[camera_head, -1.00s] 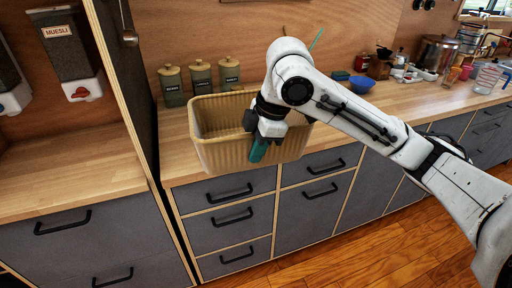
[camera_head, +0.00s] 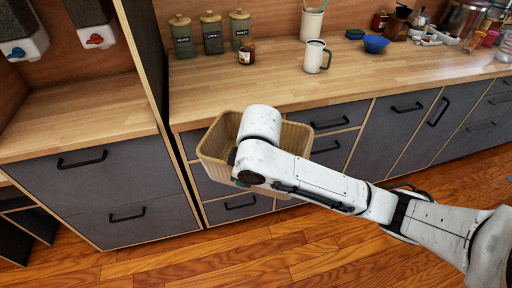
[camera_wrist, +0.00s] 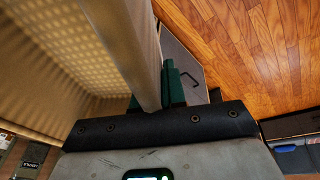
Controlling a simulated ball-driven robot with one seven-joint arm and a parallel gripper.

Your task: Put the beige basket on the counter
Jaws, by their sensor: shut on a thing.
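The beige basket (camera_head: 216,146) hangs in front of the grey drawers, with its rim below the counter's front edge in the head view. It is apart from the top of the wooden counter (camera_head: 290,80). My gripper is mostly hidden behind my arm in the head view. In the wrist view, my gripper (camera_wrist: 150,88) has its green fingers on both sides of the basket's wall (camera_wrist: 138,45), shut on it. The basket's woven inside (camera_wrist: 60,50) fills the upper left there, and I see nothing in it.
A tall partition (camera_head: 142,60) borders the counter on the left.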

